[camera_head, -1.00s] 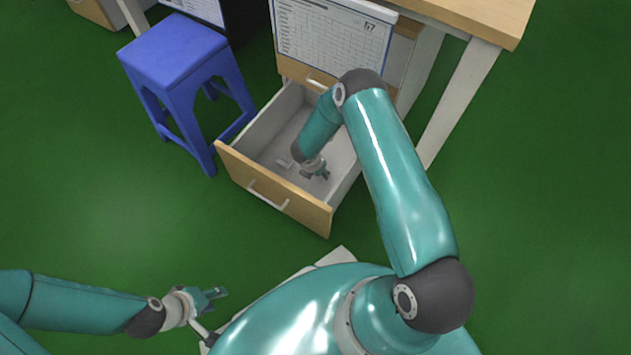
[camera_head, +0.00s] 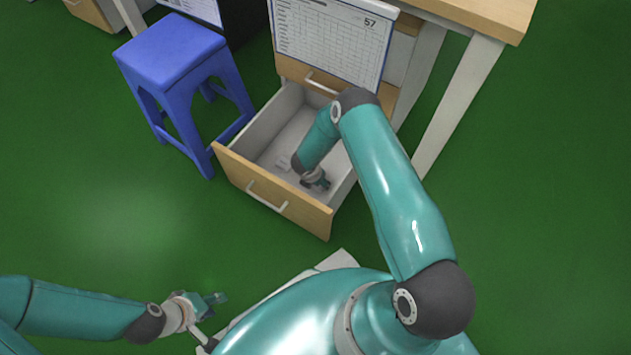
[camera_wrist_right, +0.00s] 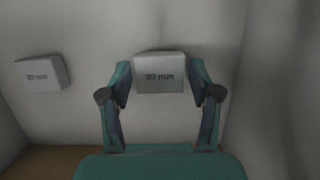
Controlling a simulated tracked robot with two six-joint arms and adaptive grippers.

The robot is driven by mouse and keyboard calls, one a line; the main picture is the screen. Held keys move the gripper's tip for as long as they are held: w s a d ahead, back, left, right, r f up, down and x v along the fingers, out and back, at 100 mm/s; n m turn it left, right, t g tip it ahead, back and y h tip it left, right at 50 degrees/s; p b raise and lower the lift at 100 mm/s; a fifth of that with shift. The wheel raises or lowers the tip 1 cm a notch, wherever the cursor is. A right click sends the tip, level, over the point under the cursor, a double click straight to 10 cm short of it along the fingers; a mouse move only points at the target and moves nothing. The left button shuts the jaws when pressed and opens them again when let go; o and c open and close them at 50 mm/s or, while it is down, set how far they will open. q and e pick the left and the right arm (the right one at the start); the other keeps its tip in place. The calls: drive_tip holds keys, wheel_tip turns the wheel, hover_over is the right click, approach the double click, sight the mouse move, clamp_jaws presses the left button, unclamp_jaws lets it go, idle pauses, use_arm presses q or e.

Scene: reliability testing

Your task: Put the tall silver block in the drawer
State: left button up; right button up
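The open drawer (camera_head: 272,192) has a pale interior and a wooden front. My right gripper (camera_head: 322,184) is down inside it. In the right wrist view a silver-grey block (camera_wrist_right: 159,72) with a printed "mm" label lies between the fingertips of my right gripper (camera_wrist_right: 160,82). Gaps show on both sides, so the gripper is open and not closed on it. A second labelled block (camera_wrist_right: 42,73) lies to the left on the drawer floor. I cannot tell which block is the tall one. My left gripper (camera_head: 214,299) is outside the drawer, low over the floor; its opening is unclear.
A blue stool (camera_head: 170,55) stands left of the drawer. A cabinet with a paper chart (camera_head: 330,40) rises behind it. A wooden table (camera_head: 475,12) with pale legs is at the upper right. Green floor (camera_head: 110,220) is free at the left.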

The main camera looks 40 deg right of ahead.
drive_tip(key=shift+o, duration=0.6)
drive_tip(key=shift+a+r+p, duration=0.1)
drive_tip(key=shift+r+p, duration=0.2)
drive_tip(key=shift+r, duration=0.2)
drive_tip(key=p+v, duration=0.3)
drive_tip(key=v, duration=0.8)
drive_tip(key=shift+p, duration=0.35)
drive_tip(key=shift+r, duration=0.1)
